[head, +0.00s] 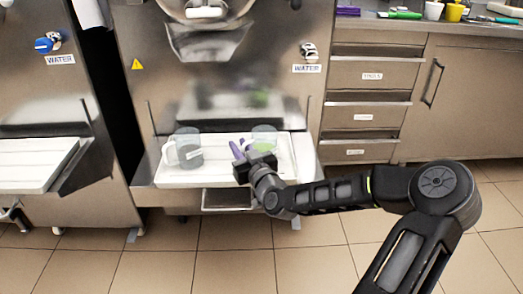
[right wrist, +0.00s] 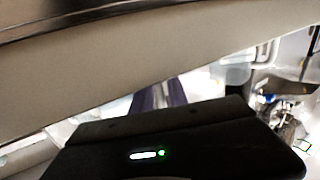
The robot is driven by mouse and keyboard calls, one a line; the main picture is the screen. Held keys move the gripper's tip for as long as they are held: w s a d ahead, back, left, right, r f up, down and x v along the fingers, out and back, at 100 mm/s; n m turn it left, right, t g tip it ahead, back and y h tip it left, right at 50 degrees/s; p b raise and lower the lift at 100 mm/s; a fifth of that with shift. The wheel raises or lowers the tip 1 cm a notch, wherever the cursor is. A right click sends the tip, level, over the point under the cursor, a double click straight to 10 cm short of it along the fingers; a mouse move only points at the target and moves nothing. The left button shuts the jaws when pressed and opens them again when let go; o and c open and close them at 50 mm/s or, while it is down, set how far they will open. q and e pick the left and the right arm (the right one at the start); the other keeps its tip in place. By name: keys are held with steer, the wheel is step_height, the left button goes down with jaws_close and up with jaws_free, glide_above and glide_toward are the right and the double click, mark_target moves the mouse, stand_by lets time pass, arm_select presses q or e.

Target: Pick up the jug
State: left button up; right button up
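A clear, greyish jug (head: 187,150) with a handle on its left stands upright on the left part of the white tray (head: 215,176). A second clear vessel (head: 264,140) with a green tint stands at the tray's right, partly hidden by my right gripper. My right gripper (head: 239,149) has purple fingers and is over the tray, between the two vessels and nearer the right one. The fingers look apart with nothing visible between them; they also show in the right wrist view (right wrist: 159,97). A greyish see-through vessel (right wrist: 234,72) is beside them there. My left gripper is out of view.
The freezer's steel front (head: 225,85) rises behind the tray. Another machine with a white tray (head: 35,165) stands at the left. Drawers (head: 372,75) and a counter with cups and tools are at the right. The tiled floor in front is clear.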

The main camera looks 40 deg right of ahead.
jaws_close()
stand_by(1.2)
